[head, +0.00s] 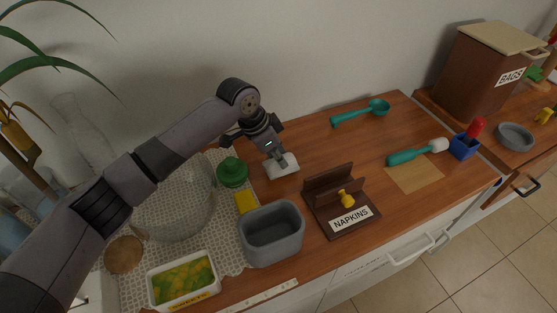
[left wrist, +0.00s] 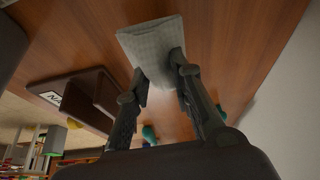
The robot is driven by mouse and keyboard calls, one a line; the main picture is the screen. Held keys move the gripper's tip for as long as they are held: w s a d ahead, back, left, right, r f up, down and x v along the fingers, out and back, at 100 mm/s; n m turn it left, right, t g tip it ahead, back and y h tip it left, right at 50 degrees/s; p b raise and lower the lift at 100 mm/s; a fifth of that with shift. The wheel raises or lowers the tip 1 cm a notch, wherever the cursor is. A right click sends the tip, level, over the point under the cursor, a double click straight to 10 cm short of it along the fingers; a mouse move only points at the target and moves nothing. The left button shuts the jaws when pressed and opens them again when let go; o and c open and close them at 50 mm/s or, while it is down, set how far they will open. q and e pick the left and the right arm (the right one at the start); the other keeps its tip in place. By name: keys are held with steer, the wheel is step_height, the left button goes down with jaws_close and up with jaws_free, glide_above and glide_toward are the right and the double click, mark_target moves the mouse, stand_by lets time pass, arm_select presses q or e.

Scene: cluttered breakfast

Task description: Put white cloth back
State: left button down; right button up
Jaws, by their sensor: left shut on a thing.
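The white cloth (head: 281,166) is a small folded piece just above or on the wooden counter, behind the grey bin and left of the napkin holder. My left gripper (head: 278,158) is shut on it, coming from above. In the left wrist view the cloth (left wrist: 152,44) is pinched between the two fingertips (left wrist: 160,68), light grey with a fine weave. I cannot tell whether the cloth touches the counter. A brown napkin holder (head: 322,198) with a NAPKINS label stands empty of cloth, with a small yellow figure on it. My right gripper is not in view.
A grey bin (head: 271,233), a green juicer-like item (head: 232,172) and a yellow block (head: 245,202) stand close left of the holder. A glass bowl (head: 175,205) and food tray (head: 183,281) are further left. The counter behind the holder (head: 330,148) is clear.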

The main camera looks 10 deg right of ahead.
arm_select(q)
steer(key=shift+f, duration=1.05)
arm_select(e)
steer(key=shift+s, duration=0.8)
arm_select(q)
steer(key=shift+f, duration=0.1)
steer(key=c, duration=1.4)
jaws_free()
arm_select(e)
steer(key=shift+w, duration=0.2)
arm_select(q)
steer(key=v, duration=1.2)
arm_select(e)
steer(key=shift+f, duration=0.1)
arm_select(q)
steer(key=shift+s, duration=0.15)
